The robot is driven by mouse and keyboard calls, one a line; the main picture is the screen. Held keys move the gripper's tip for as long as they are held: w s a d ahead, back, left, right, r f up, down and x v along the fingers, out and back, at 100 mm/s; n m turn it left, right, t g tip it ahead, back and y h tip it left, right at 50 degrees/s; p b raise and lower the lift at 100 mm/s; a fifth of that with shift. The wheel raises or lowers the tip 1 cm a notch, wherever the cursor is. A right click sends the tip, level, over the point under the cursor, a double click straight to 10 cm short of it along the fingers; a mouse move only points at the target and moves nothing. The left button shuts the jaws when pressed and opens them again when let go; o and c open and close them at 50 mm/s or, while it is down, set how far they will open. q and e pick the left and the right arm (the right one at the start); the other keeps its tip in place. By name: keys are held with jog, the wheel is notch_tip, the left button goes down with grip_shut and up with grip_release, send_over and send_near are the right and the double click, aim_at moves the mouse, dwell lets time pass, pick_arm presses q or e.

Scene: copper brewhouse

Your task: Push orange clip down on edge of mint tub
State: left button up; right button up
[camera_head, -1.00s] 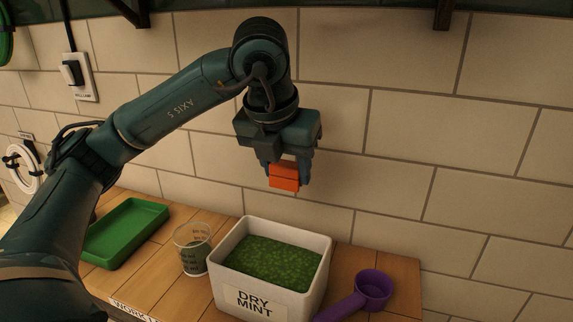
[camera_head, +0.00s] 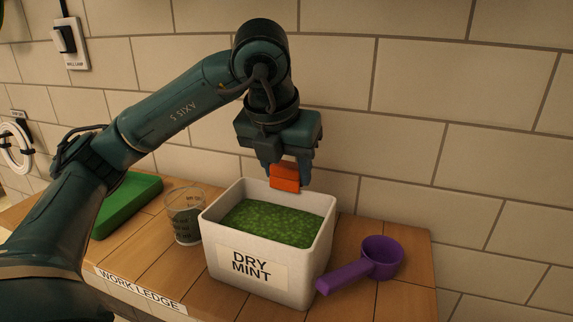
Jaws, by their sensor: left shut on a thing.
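The mint tub (camera_head: 310,272) is a white open box labelled "DRY MINT", filled with green flakes, on the wooden ledge. The orange clip (camera_head: 285,177) is between the fingers of my left gripper (camera_head: 285,172), which is shut on it and points down. In the picture the clip overlaps the tub's back rim; whether it touches the rim, I cannot tell. My right gripper is not in view.
A clear measuring cup (camera_head: 186,215) stands close to the left of the tub, and a green tray (camera_head: 127,203) lies farther left. A purple scoop (camera_head: 381,256) lies to the right, its handle near the tub. A tiled wall (camera_head: 410,150) rises behind the ledge (camera_head: 410,297).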

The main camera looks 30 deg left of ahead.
pick_arm(q)
jog(key=shift+f, duration=0.4)
jog(key=shift+s, duration=0.1)
jog(key=shift+f, duration=0.2)
jog(key=o, duration=0.6)
jog(key=shift+d, duration=0.1)
jog(key=o, duration=0.4)
jog(key=shift+d, duration=0.1)
jog(key=shift+o, duration=0.2)
jog(key=shift+s+r, duration=0.1)
